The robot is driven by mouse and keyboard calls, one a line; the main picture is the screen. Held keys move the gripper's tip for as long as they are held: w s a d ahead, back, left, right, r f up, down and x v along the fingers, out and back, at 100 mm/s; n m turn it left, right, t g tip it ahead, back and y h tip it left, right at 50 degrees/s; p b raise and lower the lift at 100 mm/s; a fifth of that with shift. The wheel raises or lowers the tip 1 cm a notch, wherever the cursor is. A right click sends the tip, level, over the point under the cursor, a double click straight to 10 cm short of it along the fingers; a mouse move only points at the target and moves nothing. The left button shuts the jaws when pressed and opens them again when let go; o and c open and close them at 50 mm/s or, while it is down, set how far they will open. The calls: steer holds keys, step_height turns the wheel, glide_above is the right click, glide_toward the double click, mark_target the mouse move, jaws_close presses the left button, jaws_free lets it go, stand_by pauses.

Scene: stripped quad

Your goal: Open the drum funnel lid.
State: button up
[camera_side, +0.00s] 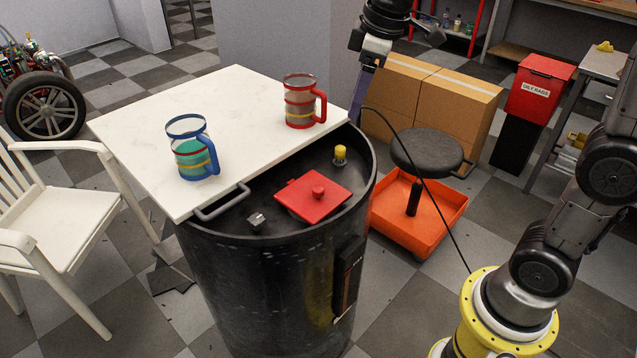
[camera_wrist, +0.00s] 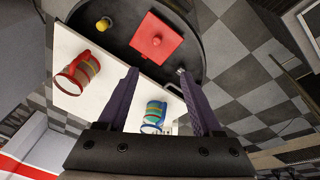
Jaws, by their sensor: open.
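The black drum (camera_side: 260,285) stands in the middle of the side view. A red square lid with a round red knob (camera_side: 313,195) lies flat, looking closed, on the recessed drum top. The lid also shows near the top of the wrist view (camera_wrist: 157,38). My gripper (camera_wrist: 157,72) is open and empty, with dark purple fingers spread apart. In the side view, part of it (camera_side: 364,88) hangs behind the drum's far rim, apart from the lid. Its fingertips are cut off or hidden there.
A white top with a grey handle (camera_side: 150,120) overlaps the drum's back left. It carries a blue-handled mug (camera_side: 193,155) and a red-handled mug (camera_side: 300,105). A yellow-capped fitting (camera_side: 340,154) and a small metal fitting (camera_side: 256,220) flank the lid. A stool (camera_side: 425,152) stands right.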

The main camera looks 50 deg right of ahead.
steer(key=w+f+g, duration=0.2)
steer(key=w+f, duration=0.5)
steer(key=w, duration=0.1)
glide_above(318, 188)
step_height(318, 188, down, 5)
steer(key=shift+n+g, duration=0.3)
steer(key=shift+g, duration=0.2)
step_height(318, 188, down, 14)
steer(key=shift+s+f, duration=0.1)
steer(key=shift+f, duration=0.05)
jaws_close()
stand_by(0.7)
